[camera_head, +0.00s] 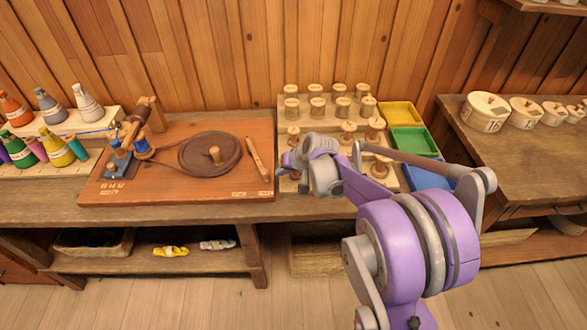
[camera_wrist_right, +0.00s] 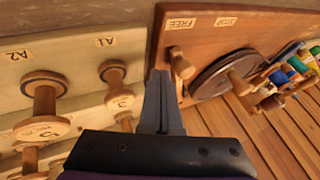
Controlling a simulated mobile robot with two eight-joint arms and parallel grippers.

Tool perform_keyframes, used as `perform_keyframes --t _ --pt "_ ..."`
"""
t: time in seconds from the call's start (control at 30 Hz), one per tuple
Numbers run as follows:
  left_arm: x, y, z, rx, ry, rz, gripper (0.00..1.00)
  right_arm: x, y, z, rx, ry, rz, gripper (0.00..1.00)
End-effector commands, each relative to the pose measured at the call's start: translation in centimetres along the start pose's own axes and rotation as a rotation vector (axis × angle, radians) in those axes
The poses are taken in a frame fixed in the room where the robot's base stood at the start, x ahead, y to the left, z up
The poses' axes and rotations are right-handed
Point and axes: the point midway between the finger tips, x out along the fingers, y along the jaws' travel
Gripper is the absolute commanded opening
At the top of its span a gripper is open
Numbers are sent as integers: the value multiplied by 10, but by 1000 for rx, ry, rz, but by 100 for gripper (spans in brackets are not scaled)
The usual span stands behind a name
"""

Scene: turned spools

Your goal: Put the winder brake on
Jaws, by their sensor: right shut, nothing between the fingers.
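The winder stands on a reddish wooden board (camera_head: 205,188) on the bench, with a dark flat wheel (camera_head: 210,153) carrying a wooden handle knob. The brake lever (camera_head: 259,160) is a slim wooden bar right of the wheel; its near end leans toward the right-hand label. In the right wrist view the lever's wooden peg (camera_wrist_right: 181,65) stands beside the FREE label (camera_wrist_right: 183,24); the STOP label (camera_wrist_right: 226,21) is farther along. My right gripper (camera_wrist_right: 160,75) is shut and empty, its tips just beside the peg; contact cannot be told. My left gripper is out of view.
A pale stepped rack (camera_head: 292,182) with several wooden spools is right of the board, partly under my right arm. Yellow (camera_head: 399,115), green and blue trays stand beyond it. Paint-like bottles (camera_head: 55,147) stand at left. Round boxes (camera_head: 488,112) sit on the right bench.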

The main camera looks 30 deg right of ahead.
Motion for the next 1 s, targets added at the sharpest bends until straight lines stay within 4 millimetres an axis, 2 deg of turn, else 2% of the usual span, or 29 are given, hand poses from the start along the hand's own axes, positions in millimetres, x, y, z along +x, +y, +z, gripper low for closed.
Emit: perform_keyframes --t 0.2,0.6,0.67,0.9,1.0 --pt "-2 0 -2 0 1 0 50 8 -14 0 0 0 1 0" --pt "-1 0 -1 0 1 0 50 9 -18 2 -1 -1 0 0" --pt "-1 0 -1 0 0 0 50 11 -25 6 -3 -2 -1 0" --pt "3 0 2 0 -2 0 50 27 -76 28 -5 -3 -2 0" --pt "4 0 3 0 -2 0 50 32 -91 32 -3 -2 -1 0"
